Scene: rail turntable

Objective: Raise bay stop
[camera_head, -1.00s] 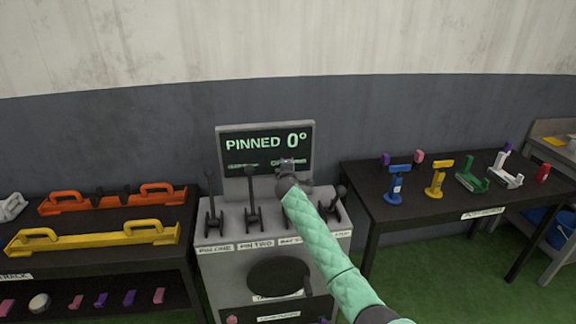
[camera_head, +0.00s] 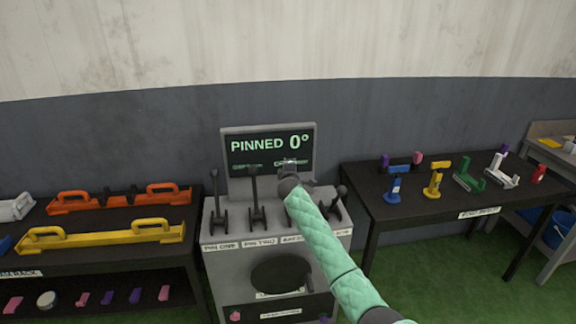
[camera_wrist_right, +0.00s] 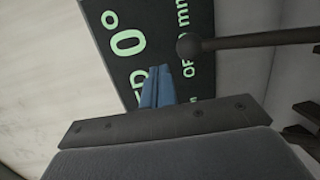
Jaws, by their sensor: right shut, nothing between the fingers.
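A grey control console (camera_head: 226,270) stands in the middle with a row of upright levers. The left lever (camera_head: 215,190) and the second lever (camera_head: 255,192) stand clear in the head view. My right arm covers much of the third lever place. The right lever (camera_head: 338,200) shows beside the arm. The label under the third place seems to read "BAY S…", partly hidden. My right gripper (camera_head: 290,165) is shut and empty in front of the display. In the right wrist view its blue fingertips (camera_wrist_right: 158,85) are closed together, beside a dark lever with a round knob (camera_wrist_right: 188,46); contact cannot be told.
The console display (camera_head: 270,146) reads "PINNED 0°". A dark table (camera_head: 385,212) at right holds blue, yellow, green and white fixtures. A dark rack (camera_head: 120,255) at left holds orange and yellow handled bars. Green floor is open at lower right.

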